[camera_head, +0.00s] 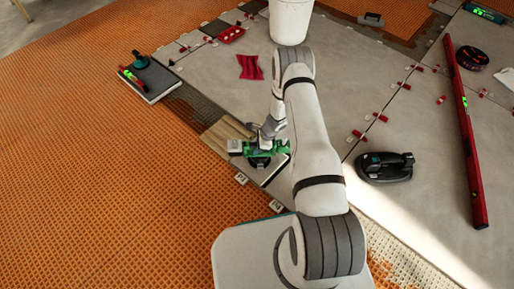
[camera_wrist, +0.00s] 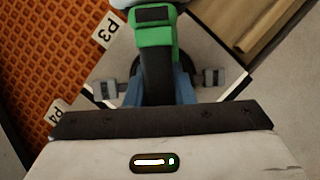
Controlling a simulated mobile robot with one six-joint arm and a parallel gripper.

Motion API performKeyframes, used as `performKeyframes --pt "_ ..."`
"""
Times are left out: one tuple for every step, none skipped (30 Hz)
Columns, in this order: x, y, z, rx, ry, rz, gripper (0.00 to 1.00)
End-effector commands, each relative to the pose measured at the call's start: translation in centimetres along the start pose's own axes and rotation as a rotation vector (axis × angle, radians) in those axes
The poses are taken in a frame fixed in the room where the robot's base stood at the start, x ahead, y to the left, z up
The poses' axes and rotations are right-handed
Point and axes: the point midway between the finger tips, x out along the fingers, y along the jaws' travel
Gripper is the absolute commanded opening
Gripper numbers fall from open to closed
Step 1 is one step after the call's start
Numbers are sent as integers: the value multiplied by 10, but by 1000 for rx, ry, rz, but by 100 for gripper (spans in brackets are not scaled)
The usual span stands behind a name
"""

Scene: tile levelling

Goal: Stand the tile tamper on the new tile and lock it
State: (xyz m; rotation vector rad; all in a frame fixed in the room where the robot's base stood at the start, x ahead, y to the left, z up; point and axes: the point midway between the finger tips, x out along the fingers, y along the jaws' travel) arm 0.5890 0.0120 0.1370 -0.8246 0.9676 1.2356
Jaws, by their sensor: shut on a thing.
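The tile tamper (camera_head: 278,148) looks to be the green tool with a black disc-shaped foot. It is over the light new tile (camera_head: 282,182), beside the wooden strip. My gripper (camera_head: 262,141) is shut on it from above. In the wrist view the tamper (camera_wrist: 155,38) shows its green body and black handle, with the dark round foot partly hidden behind the handle. The pale tile (camera_wrist: 225,62) lies beneath it. I cannot tell whether the foot touches the tile, nor the state of any lock.
Labels P3 (camera_head: 241,178) and P4 (camera_head: 275,206) stand along the tile's left edge. A black tool (camera_head: 385,167) and a long red level (camera_head: 465,130) lie at right. A white bucket (camera_head: 290,20) stands behind.

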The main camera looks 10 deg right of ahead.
Motion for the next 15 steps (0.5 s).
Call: performKeyframes --pt "0 -1 0 -1 -1 -2 0" --pt "0 -1 0 -1 -1 -2 0" --pt "0 -1 0 -1 -1 -2 0" --pt "0 -1 0 -1 -1 -2 0" --pt "0 -1 0 -1 -1 -2 0" --pt "0 -1 0 -1 -1 -2 0" --pt "0 -1 0 -1 -1 -2 0" --pt "0 -1 0 -1 -1 -2 0" --pt "0 -1 0 -1 -1 -2 0" --pt "0 -1 0 -1 -1 -2 0" --pt "0 -1 0 -1 -1 -2 23" --pt "0 -1 0 -1 -1 -2 27" --pt "0 -1 0 -1 -1 -1 29" --pt "0 -1 0 -1 -1 -1 32" --pt "0 -1 0 -1 -1 -1 35"
